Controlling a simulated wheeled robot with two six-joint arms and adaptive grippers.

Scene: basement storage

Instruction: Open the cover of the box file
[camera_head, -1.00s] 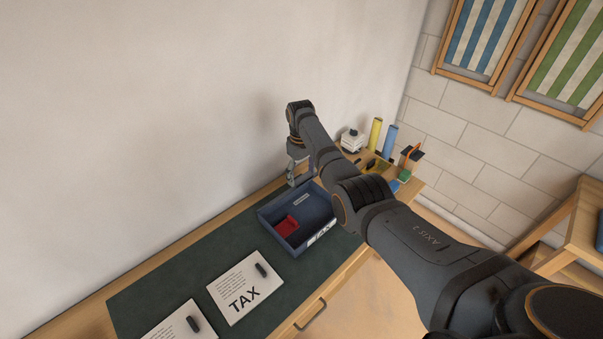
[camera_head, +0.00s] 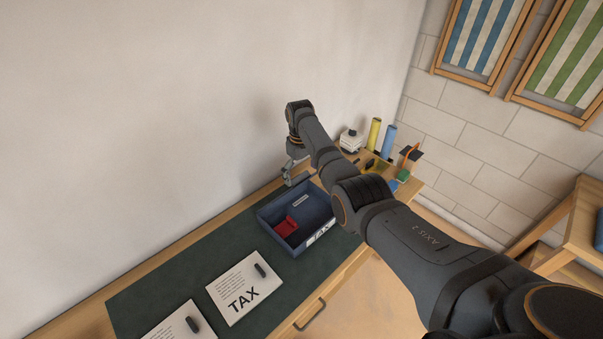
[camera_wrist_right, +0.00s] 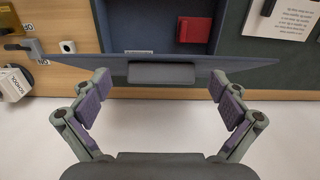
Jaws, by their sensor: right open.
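The blue box file (camera_head: 332,236) stands on the dark green mat with its interior showing and a red block (camera_head: 285,227) inside. In the right wrist view its cover (camera_wrist_right: 225,68) shows nearly edge-on as a wide blue panel with a dark grip (camera_wrist_right: 160,73) at its middle. The cover stands raised off the box; the box interior with the red block (camera_wrist_right: 194,30) shows beyond it. My right gripper (camera_head: 289,180) is at the wall side of the box. Its fingers (camera_wrist_right: 160,88) are open, one on each side of the grip, apart from it. My left gripper is not in view.
Papers marked TAX (camera_head: 238,287) lie on the green mat (camera_head: 165,275) left of the box. A white object (camera_head: 350,141), yellow (camera_head: 374,133) and blue rolls (camera_head: 389,141) and small items stand at the desk's right end. The wall is close behind my gripper.

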